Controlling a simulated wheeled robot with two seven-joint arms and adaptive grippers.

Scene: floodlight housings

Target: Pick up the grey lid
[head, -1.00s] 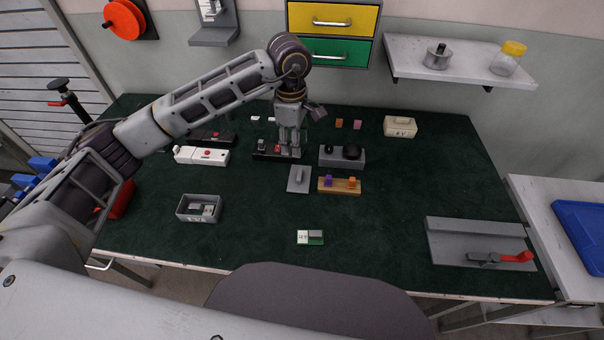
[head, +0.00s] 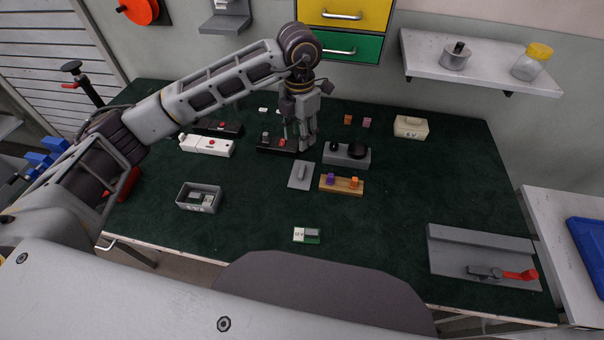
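The grey lid (head: 300,176) is a flat grey plate with a small raised grip on top, lying on the dark green table mat near the middle. My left gripper (head: 303,147) points down behind the lid, beside the right end of a black housing with a red button (head: 276,144). Its fingers look apart, with nothing seen between them, and it does not touch the lid. The fingertips partly overlap the housing's end. My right gripper is not in view.
A white housing (head: 207,145) and an open grey box (head: 199,198) are left. The mat in front is mostly clear.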

